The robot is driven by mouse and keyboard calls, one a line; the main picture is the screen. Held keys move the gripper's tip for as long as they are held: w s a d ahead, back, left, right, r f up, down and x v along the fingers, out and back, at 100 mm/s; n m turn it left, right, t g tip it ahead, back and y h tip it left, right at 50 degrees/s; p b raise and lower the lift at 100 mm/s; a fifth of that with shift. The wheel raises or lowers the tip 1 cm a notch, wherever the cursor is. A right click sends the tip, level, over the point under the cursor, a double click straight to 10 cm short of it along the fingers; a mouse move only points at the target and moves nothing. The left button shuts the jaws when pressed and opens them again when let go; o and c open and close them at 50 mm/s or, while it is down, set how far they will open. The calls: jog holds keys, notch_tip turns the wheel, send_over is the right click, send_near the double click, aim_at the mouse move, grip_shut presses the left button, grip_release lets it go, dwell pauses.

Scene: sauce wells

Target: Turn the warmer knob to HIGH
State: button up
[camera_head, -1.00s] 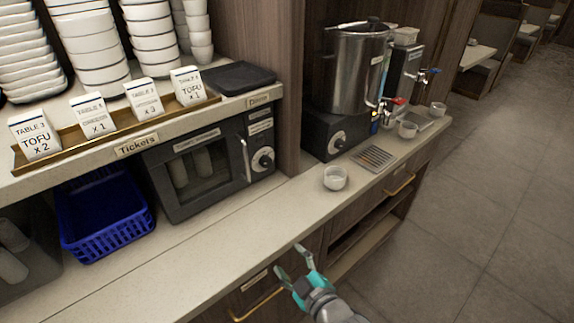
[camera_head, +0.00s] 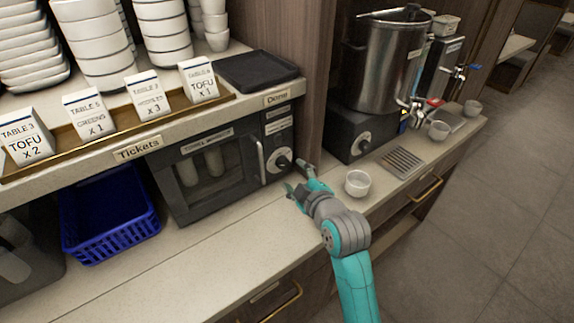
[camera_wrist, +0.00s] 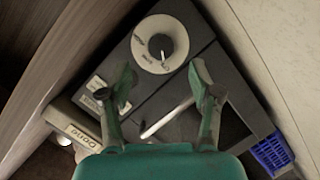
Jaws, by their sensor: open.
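The warmer (camera_head: 225,165) is a dark box with a glass door and a light bar handle (camera_head: 261,161), under the shelf. Its knob (camera_head: 284,159) is a dark turner on a round pale dial at the right of the front. In the wrist view the knob (camera_wrist: 160,45) is in full view, with a small light mark on its lower edge; the dial lettering is too small to read. My gripper (camera_head: 296,177) is open and empty, close in front of the knob. In the wrist view its fingers (camera_wrist: 161,75) are spread below the dial, apart from the turner.
A white cup (camera_head: 357,183) stands on the counter right of my arm. A wood panel (camera_head: 321,80) rises right of the warmer. The shelf edge with the Done label (camera_head: 277,98) overhangs it. A blue basket (camera_head: 110,215) is at left; the counter front is clear.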

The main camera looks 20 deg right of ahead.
aim_at(285, 165)
jog(key=x, duration=0.6)
jog(key=shift+w+a+f, duration=0.1)
jog(key=shift+w, duration=0.1)
jog(key=c, duration=1.1)
